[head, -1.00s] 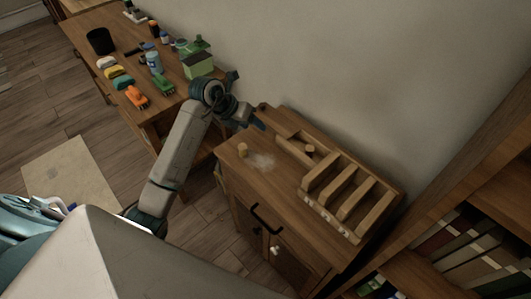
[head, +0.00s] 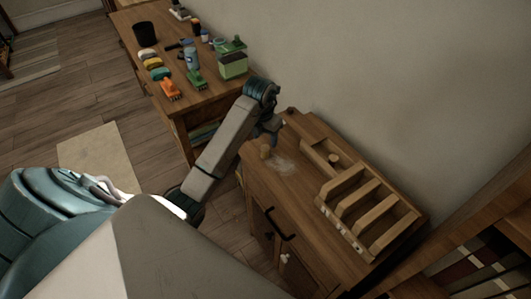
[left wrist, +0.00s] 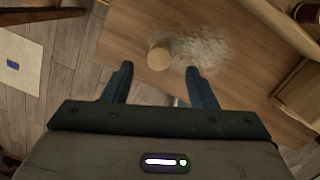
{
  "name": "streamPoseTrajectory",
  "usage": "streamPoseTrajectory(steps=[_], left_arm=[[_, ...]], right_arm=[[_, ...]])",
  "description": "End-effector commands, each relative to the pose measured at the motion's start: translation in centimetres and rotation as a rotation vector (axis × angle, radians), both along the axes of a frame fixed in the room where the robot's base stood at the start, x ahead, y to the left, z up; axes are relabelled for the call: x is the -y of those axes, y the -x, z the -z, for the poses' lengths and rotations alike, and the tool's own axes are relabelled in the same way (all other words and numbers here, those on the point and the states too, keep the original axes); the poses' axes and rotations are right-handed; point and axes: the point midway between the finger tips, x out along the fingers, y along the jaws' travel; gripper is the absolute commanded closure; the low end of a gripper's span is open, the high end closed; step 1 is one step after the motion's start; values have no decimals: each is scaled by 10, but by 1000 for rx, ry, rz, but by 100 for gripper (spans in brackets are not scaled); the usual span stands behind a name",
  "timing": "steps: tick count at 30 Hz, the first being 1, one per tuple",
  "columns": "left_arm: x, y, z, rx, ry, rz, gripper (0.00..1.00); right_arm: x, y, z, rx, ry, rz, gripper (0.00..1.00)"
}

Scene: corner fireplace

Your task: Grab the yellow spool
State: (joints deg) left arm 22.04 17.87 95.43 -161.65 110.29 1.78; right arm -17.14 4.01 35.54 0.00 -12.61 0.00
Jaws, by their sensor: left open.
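The yellow spool (head: 265,152) looks like a small tan cylinder standing on the wooden cabinet top (head: 290,185), near its left edge. My left gripper (head: 269,139) is just behind and above it, pointing down. In the left wrist view the spool (left wrist: 159,58) shows its round top between the lines of the two open fingers (left wrist: 158,76), a little beyond their tips. Nothing is held. My right gripper is not in view.
A wooden rack with slots (head: 365,200) stands on the right of the cabinet top, with a small round peg-like piece (head: 334,159) at its far end. A pale smudge (head: 284,165) lies beside the spool. A cluttered desk (head: 150,75) stands behind left.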

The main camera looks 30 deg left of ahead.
Motion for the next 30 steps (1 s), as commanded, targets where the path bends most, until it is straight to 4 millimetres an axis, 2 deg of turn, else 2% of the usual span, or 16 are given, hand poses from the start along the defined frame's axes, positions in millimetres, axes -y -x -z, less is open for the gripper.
streamPoseTrajectory(steps=[4, 9, 17, 20, 24, 25, 30], left_arm=[[0, 1, 18, -5, 3, -1, 48], [-1, -2, 41, -3, 1, 0, 48], [-1, -3, 47, 0, 1, 1, 48], [-1, -3, 47, 0, 1, 1, 63], [-1, -3, 46, 0, 1, 1, 91], [-1, -3, 46, 0, 1, 1, 95], [-1, -3, 46, 1, 1, 1, 95]], right_arm=[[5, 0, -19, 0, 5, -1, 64], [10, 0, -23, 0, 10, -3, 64], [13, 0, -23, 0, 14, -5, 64], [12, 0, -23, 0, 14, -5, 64], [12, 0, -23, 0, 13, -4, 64], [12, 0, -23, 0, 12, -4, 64], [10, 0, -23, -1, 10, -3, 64]])
